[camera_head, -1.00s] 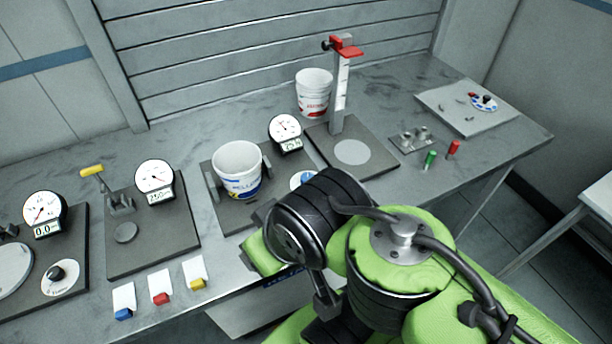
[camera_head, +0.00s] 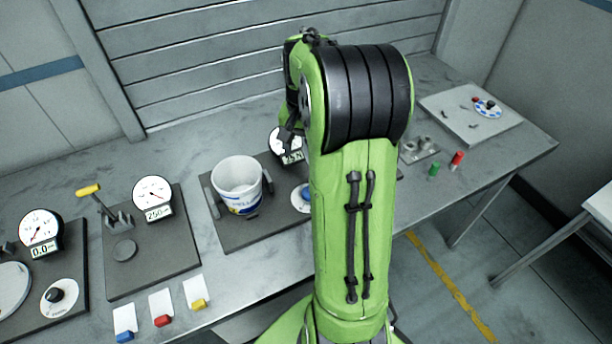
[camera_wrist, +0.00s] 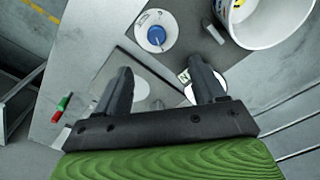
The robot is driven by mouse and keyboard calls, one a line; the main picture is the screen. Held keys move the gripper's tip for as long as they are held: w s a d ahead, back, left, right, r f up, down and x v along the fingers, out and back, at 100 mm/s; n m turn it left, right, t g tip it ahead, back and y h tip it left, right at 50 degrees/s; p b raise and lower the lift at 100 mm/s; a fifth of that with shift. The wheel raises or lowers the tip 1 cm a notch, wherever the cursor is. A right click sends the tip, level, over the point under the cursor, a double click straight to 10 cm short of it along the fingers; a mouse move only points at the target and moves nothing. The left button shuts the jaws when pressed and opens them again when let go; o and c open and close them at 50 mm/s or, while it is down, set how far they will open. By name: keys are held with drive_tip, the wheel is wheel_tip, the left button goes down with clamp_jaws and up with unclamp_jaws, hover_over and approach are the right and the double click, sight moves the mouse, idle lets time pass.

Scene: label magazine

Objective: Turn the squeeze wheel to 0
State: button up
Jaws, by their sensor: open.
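The wheel is a blue knob on a white round dial (camera_head: 302,198) on the dark plate beside the bucket. In the head view my arm partly covers it. The wrist view shows the blue knob (camera_wrist: 156,35) whole, beyond my fingers; I cannot read its setting. A white bucket (camera_head: 236,183) stands upright between two grey plates on that base. A round gauge (camera_head: 283,143) behind it is partly covered by my gripper. My gripper (camera_wrist: 162,74) is open and empty, apart from the knob. In the head view its dark fingers (camera_head: 289,137) hang in front of the gauge.
A yellow-handled lever (camera_head: 88,189) and more gauges stand at the left. Several label cards (camera_head: 160,305) lie along the front edge.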

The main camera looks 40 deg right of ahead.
drive_tip(key=shift+m, duration=0.4)
drive_tip(key=f, duration=0.5)
drive_tip(key=d+f+b, duration=0.1)
drive_tip(key=f, duration=0.5)
drive_tip(key=f+b, duration=0.1)
drive_tip(key=f, duration=0.5)
drive_tip(key=shift+d, duration=0.4)
drive_tip(key=c, duration=1.1)
drive_tip(key=shift+o, duration=0.2)
